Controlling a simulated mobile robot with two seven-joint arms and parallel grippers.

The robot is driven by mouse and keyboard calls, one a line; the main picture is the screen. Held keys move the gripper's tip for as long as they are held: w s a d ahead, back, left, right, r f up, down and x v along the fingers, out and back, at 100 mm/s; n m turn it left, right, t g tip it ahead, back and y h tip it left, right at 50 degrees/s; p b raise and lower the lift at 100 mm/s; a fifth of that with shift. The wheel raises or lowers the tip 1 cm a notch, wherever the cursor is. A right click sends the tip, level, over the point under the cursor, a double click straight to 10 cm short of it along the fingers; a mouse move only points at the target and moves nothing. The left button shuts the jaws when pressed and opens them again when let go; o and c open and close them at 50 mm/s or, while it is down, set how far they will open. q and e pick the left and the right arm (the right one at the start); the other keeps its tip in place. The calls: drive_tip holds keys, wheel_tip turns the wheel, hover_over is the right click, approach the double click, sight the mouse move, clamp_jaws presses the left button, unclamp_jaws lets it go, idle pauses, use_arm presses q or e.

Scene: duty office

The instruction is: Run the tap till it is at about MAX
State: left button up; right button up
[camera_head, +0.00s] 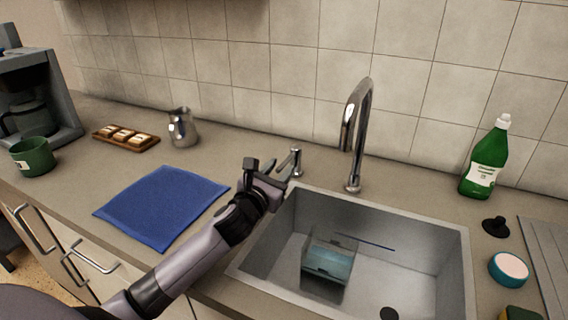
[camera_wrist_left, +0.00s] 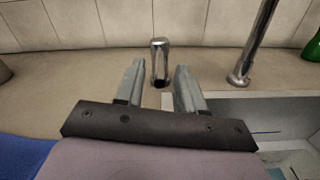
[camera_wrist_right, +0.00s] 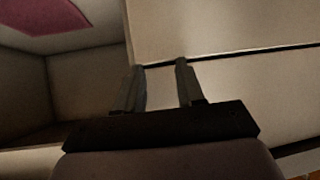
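The chrome tap spout (camera_head: 357,120) arches behind the steel sink (camera_head: 452,262); I see no stream below its mouth. Its small lever (camera_head: 295,160) stands left of the spout. A clear box (camera_head: 328,262) with bluish water-like contents stands in the sink. A thin dark blue line (camera_head: 365,242) shows behind it; I cannot read any lettering. My left gripper (camera_head: 268,172) is open just left of the lever. In the left wrist view the lever (camera_wrist_left: 159,60) appears between and beyond the fingertips (camera_wrist_left: 160,75). My right gripper (camera_wrist_right: 160,75) is open and empty, away from the sink.
A blue cloth (camera_head: 162,207), a metal jug (camera_head: 182,128), a wooden tray (camera_head: 126,137) and a green mug (camera_head: 33,156) are on the left counter. A green bottle (camera_head: 486,165), black stopper (camera_head: 495,227) and round sponge-like item (camera_head: 508,268) are right of the sink.

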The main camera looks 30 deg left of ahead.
sight(283, 164)
use_arm(q)
drive_tip(key=shift+w+a, duration=0.1)
drive_tip(key=shift+w, duration=1.4)
drive_tip(key=shift+c, duration=0.3)
clamp_jaws()
